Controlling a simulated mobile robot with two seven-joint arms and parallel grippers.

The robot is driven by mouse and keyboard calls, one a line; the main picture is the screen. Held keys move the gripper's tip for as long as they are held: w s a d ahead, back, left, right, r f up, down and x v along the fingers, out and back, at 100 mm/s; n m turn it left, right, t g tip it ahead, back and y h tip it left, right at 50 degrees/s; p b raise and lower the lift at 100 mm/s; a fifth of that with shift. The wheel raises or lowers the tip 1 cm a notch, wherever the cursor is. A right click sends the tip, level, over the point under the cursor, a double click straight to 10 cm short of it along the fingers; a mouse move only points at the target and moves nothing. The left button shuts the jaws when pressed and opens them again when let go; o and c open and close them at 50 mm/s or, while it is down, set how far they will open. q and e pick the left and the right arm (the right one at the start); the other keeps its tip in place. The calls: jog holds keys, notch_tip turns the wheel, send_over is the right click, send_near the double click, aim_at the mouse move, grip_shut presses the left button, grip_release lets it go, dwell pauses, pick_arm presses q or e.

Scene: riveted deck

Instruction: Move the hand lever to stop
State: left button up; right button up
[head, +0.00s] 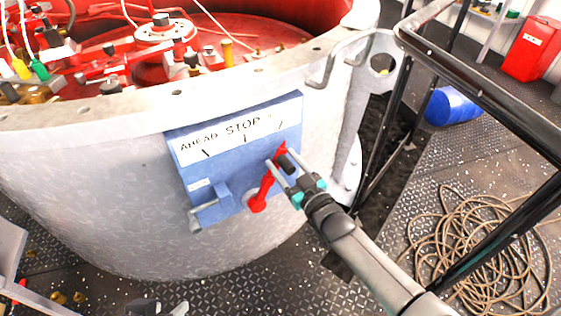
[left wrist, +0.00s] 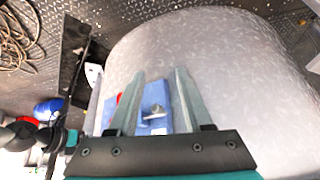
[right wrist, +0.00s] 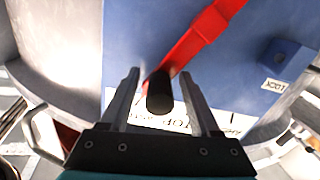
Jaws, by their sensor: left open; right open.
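The red hand lever (head: 264,187) is on a blue panel (head: 235,160) with a white strip reading AHEAD, STOP and a third word too small to read. The lever tilts up and right, its black knob (head: 287,163) near the right-hand mark, right of STOP. My right gripper (head: 279,172) is open at the knob. In the right wrist view the knob (right wrist: 160,92) lies between the spread fingers; contact cannot be told. My left gripper (head: 160,308) is open and empty at the bottom edge, below the panel. In the left wrist view its fingers (left wrist: 160,72) point towards the drum.
A blue lock block (head: 212,208) with a grey handle juts from the panel's lower left; the right wrist view shows a LOCK label (right wrist: 274,84). The panel is on a grey drum (head: 110,215). Black railings (head: 480,85), coiled rope (head: 470,250) and a blue barrel (head: 453,106) are right.

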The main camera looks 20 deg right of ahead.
pick_arm(q)
jog(key=shift+w+d+f+t+h+b, duration=0.2)
jog(key=shift+w+d+t+h+b, duration=0.2)
jog(key=shift+w+d+t, duration=0.4)
pick_arm(e)
jog(key=shift+x, duration=0.9)
pick_arm(q)
jog(key=shift+d, duration=0.15)
pick_arm(e)
jog(key=shift+c, duration=0.3)
grip_shut()
jog(key=shift+d, duration=0.1)
